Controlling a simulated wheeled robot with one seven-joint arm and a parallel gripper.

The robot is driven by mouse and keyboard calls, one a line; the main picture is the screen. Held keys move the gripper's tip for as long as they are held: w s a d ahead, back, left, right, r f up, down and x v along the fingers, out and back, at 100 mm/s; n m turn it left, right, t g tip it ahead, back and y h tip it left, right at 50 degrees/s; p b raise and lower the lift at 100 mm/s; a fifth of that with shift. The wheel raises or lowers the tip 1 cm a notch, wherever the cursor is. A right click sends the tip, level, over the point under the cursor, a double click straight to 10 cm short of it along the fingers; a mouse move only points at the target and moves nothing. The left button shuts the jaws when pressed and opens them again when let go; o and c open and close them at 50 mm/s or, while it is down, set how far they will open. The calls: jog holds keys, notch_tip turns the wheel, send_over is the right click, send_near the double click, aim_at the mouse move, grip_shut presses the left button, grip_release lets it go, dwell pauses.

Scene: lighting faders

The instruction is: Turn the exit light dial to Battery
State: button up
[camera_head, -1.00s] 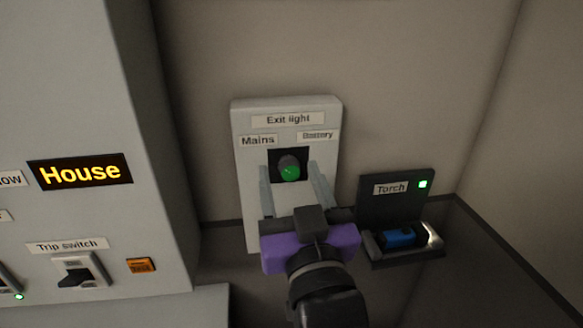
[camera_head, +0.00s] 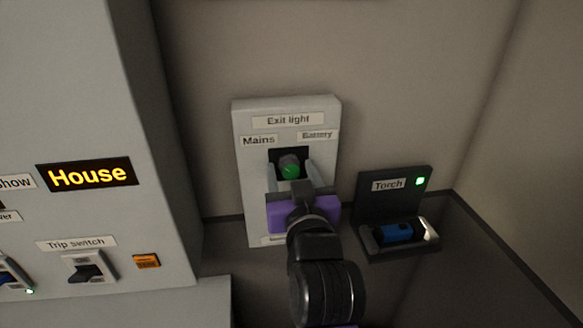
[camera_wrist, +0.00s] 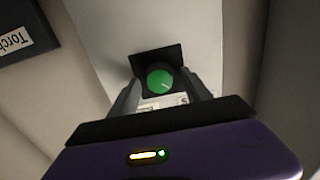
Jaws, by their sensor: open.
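The exit light dial (camera_head: 290,168) is a round green-faced knob on a dark square, on a pale box (camera_head: 245,215) against the wall. Labels above it read "Mains" (camera_head: 258,140) at left and "Battery" (camera_head: 317,135) at right. My gripper (camera_head: 291,176), with a purple body, is open, its grey fingers at the left and right of the dial. In the wrist view, the dial (camera_wrist: 160,79) shows between and beyond the fingertips, with a small pale mark at its lower right. I cannot tell whether the fingers touch it.
A torch in a dark holder (camera_head: 388,208) with a green light stands at right. A grey cabinet at left carries a "House" display (camera_head: 86,174), a trip switch (camera_head: 87,267) and an orange button (camera_head: 146,261). Bare wall lies above the box.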

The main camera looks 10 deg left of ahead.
grip_shut()
dwell(0.3)
jog(key=shift+f+m+b, duration=0.1)
jog(key=shift+m+b, duration=0.2)
jog(key=shift+b, duration=0.15)
jog(key=m+b, duration=0.2)
jog(key=shift+w+f+m+b, duration=0.1)
jog(key=shift+m+b, duration=0.25)
jog(key=shift+m, duration=0.05)
jog(key=m+b, duration=0.4)
jog(key=m, duration=0.1)
jog(key=shift+d, duration=0.15)
jog(key=m+b, duration=0.3)
jog(key=m, duration=0.2)
jog(key=shift+m+b, duration=1.45)
jog(key=shift+m, duration=0.85)
